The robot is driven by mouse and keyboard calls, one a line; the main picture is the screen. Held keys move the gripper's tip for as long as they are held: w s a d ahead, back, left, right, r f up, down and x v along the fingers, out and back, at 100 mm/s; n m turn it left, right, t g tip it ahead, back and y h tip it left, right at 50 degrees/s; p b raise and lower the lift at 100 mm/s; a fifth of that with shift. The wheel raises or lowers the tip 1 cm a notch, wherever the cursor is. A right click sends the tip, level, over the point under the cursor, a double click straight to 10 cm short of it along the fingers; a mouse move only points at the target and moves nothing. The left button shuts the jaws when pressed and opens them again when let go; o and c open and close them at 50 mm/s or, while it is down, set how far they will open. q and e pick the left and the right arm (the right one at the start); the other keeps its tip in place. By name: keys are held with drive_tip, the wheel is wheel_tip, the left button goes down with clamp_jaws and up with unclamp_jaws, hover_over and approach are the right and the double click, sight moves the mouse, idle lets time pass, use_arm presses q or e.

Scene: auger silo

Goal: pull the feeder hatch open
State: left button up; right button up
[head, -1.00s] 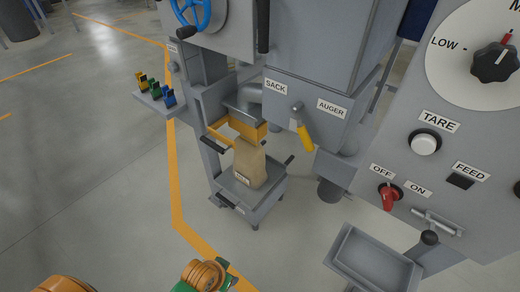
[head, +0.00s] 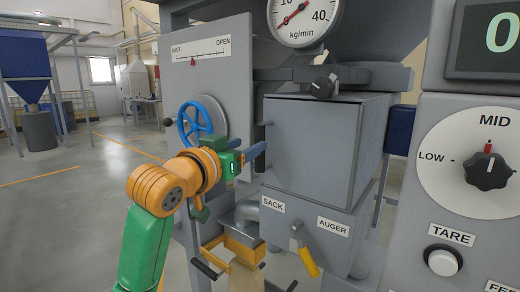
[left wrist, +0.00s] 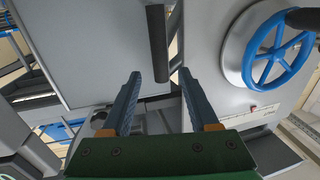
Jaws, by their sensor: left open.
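The feeder hatch (head: 310,150) is a grey panel on the front of the feeder box in the head view, and it looks shut. It also fills the upper left of the left wrist view (left wrist: 85,40). My left gripper (head: 258,152) is at the hatch's left edge. Its fingers (left wrist: 158,78) are open, on either side of the handle's end in the picture; I cannot tell whether they touch it. My right gripper is out of view.
A blue handwheel (head: 195,120) is close to the left of my gripper. Below the hatch is a yellow-handled lever (head: 308,258) between SACK and AUGER labels. A control panel (head: 460,210) stands at the right. Open floor (head: 60,215) lies to the left.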

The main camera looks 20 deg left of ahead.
sight(257, 138)
use_arm(q)
drive_tip(key=w+p, duration=0.1)
drive_tip(key=w, duration=0.1)
drive_tip(key=w+p, duration=0.1)
drive_tip(key=w, duration=0.1)
drive_tip(key=w+d+p, duration=0.1)
drive_tip(key=w, duration=0.2)
drive_tip(key=shift+r, duration=0.2)
drive_tip(key=shift+s, duration=0.1)
clamp_jaws()
idle(0.9)
